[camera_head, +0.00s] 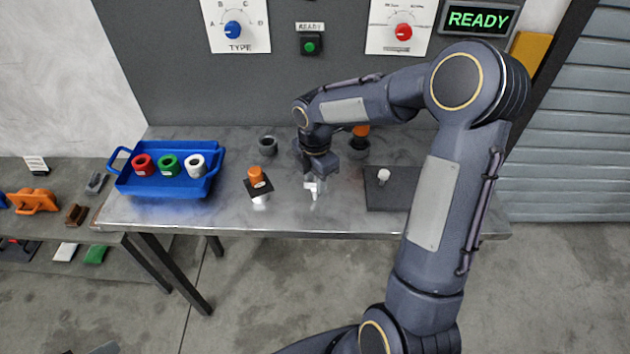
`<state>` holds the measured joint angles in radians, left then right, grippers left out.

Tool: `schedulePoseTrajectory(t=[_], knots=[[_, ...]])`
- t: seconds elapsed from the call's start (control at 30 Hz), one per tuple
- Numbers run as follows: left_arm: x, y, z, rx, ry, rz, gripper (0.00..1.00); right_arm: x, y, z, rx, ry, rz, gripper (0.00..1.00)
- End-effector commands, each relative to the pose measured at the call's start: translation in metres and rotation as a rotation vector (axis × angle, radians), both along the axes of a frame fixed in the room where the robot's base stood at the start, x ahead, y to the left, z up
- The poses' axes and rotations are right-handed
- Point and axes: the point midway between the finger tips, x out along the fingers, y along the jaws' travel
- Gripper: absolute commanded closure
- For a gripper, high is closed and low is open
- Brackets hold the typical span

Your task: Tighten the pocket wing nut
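My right gripper (313,189) points down over the middle of the metal table, with pale fingertips close to the tabletop. It is too small to tell whether the fingers are open or shut, and I see nothing clearly held. No wing nut can be made out for certain. An orange knob-like part (256,177) stands on a dark square base to the left of the gripper. Another orange part (361,131) sits behind my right forearm, partly hidden. A small white knob (383,175) stands on a dark plate (400,199) to the right. My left gripper is not in view.
A blue tray (169,187) at the table's left holds red, green and white rings. A grey ring (268,144) lies at the back. A wall panel carries a blue dial (233,30), a red dial (403,31) and a READY screen (479,19). The table's front middle is clear.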

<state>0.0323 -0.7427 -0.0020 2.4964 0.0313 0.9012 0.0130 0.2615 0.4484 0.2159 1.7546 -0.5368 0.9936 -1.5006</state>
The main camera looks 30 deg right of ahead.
Motion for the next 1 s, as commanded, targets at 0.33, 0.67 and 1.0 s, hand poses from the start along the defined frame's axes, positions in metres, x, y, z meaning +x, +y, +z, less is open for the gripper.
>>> schedulePoseTrajectory(t=[0.33, 0.67, 1.0], knots=[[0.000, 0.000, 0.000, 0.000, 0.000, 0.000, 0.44, 0.000, 0.000, 0.000, 0.000, 0.000, 0.354, 0.71], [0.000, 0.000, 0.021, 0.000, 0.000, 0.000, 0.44, 0.000, 0.000, 0.023, 0.000, 0.000, 0.351, 0.71], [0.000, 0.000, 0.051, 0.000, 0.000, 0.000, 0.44, 0.000, 0.000, 0.057, 0.000, 0.000, 0.350, 0.71]])
